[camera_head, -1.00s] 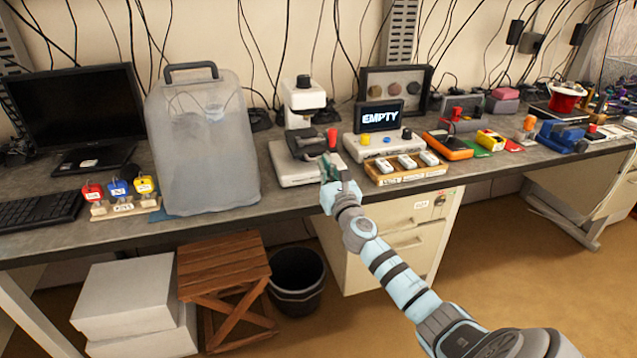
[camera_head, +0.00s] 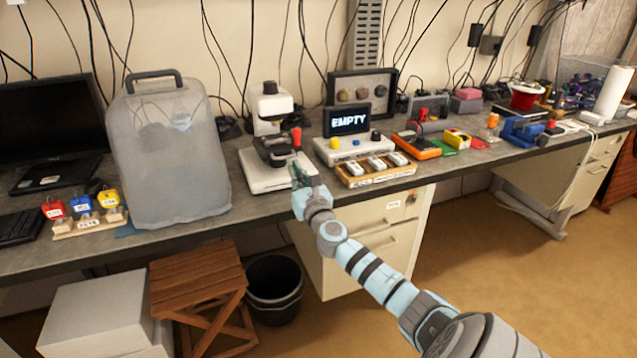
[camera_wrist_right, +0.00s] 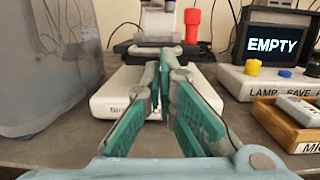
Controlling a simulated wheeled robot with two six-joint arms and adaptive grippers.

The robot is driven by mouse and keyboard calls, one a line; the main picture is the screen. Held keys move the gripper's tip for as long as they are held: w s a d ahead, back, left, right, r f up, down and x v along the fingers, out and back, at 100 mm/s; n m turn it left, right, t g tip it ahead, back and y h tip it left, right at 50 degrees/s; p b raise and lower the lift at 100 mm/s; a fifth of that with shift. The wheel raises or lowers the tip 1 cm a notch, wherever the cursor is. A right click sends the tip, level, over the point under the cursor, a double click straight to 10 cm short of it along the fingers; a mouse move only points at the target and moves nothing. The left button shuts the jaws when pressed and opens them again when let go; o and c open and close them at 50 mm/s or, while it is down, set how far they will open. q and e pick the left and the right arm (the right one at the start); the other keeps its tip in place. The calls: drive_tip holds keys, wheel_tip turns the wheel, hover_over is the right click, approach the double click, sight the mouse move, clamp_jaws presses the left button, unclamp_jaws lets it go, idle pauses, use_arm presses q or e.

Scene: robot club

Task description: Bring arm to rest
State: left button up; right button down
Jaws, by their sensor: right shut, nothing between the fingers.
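My right arm reaches in from the lower right in the head view. Its gripper (camera_head: 300,176) is over the front edge of the bench, just in front of a white device with a black stage and a red knob (camera_head: 268,172). In the right wrist view the green fingers of the gripper (camera_wrist_right: 162,100) are closed together with nothing between them. The white base of the device (camera_wrist_right: 110,95) shows behind and beside the fingers; whether they touch it I cannot tell. My left gripper is not in view.
A stool (camera_head: 198,285) and a bin (camera_head: 274,285) stand below.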

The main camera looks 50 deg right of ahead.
drive_tip(key=v, duration=1)
drive_tip(key=shift+s+a+r, duration=0.2)
drive_tip(key=shift+r, duration=0.05)
